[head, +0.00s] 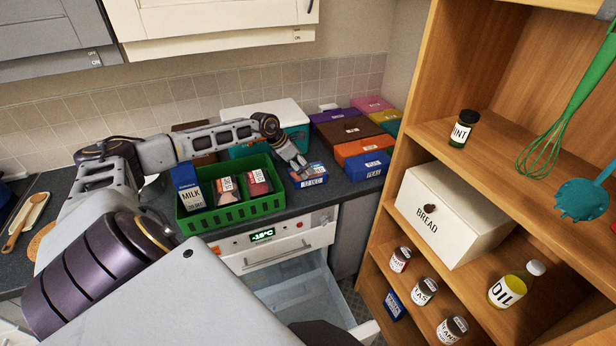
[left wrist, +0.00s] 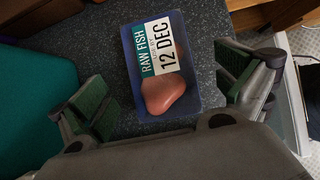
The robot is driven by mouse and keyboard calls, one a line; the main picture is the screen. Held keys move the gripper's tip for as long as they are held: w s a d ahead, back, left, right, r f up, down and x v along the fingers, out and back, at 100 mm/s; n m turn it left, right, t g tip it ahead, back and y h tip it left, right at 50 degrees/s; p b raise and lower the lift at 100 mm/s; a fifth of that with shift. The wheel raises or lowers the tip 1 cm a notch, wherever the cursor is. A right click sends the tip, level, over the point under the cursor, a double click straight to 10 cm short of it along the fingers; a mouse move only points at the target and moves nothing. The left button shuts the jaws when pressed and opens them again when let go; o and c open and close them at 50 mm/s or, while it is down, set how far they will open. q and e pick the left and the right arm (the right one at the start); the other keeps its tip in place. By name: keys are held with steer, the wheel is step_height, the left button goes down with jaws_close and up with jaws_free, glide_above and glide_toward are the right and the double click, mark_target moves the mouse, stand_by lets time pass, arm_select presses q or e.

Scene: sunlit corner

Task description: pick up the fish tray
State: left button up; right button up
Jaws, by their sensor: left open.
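The fish tray (head: 314,182) is a small blue tray on the dark counter, right of the green basket. In the left wrist view the tray (left wrist: 198,100) carries a label reading RAW FISH 12 DEC, with pinkish-orange pieces under and beside it. My left gripper (head: 297,165) is just above the tray in the head view and partly covers it. In the left wrist view the open fingers of my left gripper (left wrist: 165,85) stand apart on either side of the tray, with nothing held between them. My right gripper is not in view.
A green basket (head: 240,208) holds a milk carton and labelled packs. Coloured boxes, including a blue one (head: 367,167), stand right and behind. A teal container (head: 297,139) is behind my gripper. Below, a drawer (head: 300,300) stands open under a -18°C display. Wooden shelves (head: 440,130) rise at right.

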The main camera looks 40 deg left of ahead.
arm_select(q)
steer(key=shift+b+x, duration=1.3)
steer(key=shift+x, duration=1.25)
steer(key=shift+s+a, duration=0.1)
steer(key=shift+a, duration=0.05)
steer(key=c, duration=1.3)
step_height(320, 180, up, 9)
steer(key=shift+r+b, duration=0.1)
steer(key=shift+b, duration=0.65)
steer(key=shift+r, duration=0.4)
